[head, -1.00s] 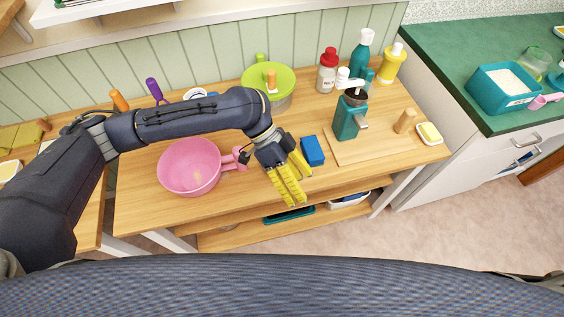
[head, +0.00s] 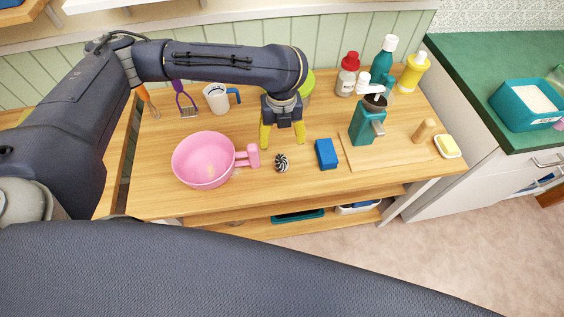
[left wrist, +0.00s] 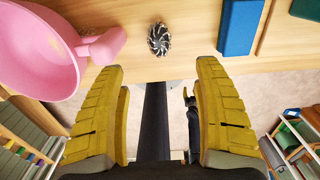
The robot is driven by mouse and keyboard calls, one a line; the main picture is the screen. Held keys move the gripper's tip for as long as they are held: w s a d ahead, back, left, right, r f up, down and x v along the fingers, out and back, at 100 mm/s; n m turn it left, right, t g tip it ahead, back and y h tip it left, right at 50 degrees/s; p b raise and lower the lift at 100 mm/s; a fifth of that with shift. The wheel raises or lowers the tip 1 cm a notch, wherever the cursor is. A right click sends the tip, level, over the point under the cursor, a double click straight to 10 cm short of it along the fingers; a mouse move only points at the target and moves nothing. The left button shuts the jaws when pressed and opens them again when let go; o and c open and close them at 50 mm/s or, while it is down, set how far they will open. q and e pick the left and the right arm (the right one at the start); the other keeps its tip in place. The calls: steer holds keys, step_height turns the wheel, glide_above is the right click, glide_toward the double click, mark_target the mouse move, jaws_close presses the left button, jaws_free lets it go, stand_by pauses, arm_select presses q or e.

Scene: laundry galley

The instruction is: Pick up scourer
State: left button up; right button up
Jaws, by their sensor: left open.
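The scourer (head: 282,162) is a small round ball with dark and silvery swirls. It lies on the wooden counter between the pink pan's handle and a blue block. In the left wrist view the scourer (left wrist: 158,40) shows whole, beyond the fingertips and near the middle. My left gripper (head: 283,142) has its yellow fingers apart and pointing down, close to the scourer and appearing just above it in the head view. In the left wrist view nothing is between the fingers (left wrist: 161,70). My right gripper does not show.
The pink pan (head: 204,160) stands left of the scourer. The blue block (head: 327,154) lies to its right, before a board (head: 385,155) and a teal dispenser (head: 367,122). A white mug (head: 216,98) and several bottles stand behind. The counter's front strip is clear.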

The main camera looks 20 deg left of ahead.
mark_target(281, 160)
arm_select(q)
steer(key=shift+w+a+f, duration=0.1)
steer(key=shift+f, duration=6.5)
steer(key=c, duration=1.1)
